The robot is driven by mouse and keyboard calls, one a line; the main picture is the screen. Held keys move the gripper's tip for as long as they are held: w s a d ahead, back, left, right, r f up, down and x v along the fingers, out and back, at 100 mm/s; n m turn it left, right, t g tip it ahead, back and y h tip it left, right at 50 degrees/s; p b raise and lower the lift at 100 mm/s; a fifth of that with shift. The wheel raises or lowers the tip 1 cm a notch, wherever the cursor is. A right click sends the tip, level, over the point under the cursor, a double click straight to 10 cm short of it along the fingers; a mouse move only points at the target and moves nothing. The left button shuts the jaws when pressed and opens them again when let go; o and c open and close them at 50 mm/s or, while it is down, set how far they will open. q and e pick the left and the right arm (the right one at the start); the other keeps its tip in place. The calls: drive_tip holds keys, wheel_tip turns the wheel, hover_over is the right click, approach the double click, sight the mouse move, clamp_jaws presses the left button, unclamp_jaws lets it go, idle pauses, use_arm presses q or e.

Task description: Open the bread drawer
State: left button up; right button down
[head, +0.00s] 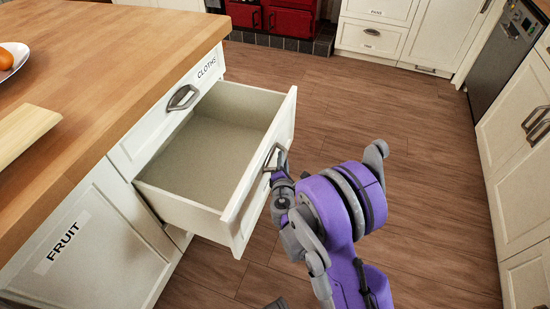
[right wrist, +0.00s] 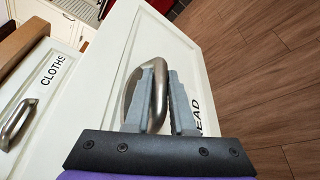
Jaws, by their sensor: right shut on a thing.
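The bread drawer (head: 215,140) is pulled well out of the island in the head view, and its inside looks empty. Its front shows in the right wrist view (right wrist: 205,70), where the label reads "EAD", the rest hidden behind a finger. My right gripper (head: 279,175) is at the drawer front, shut on the curved metal handle (head: 275,157). In the right wrist view the fingers of the right gripper (right wrist: 160,75) close around one side of the handle (right wrist: 132,92).
A closed drawer labelled CLOTHS (head: 181,98) is above the open one. A FRUIT door (head: 80,245) is to its left. The wooden worktop (head: 100,60) bears a board (head: 25,128) and a plate (head: 17,56). Wooden floor (head: 420,130) is clear to the right, before the cabinets.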

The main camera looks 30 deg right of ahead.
idle(0.3)
drive_tip(key=c, duration=0.8)
unclamp_jaws()
drive_tip(key=shift+o, duration=0.2)
drive_tip(key=shift+s, duration=0.1)
drive_tip(key=p+v, duration=0.1)
drive_tip(key=v, duration=0.9)
drive_tip(key=shift+s+a, duration=0.25)
drive_tip(key=shift+s, duration=0.05)
drive_tip(key=shift+r, duration=0.1)
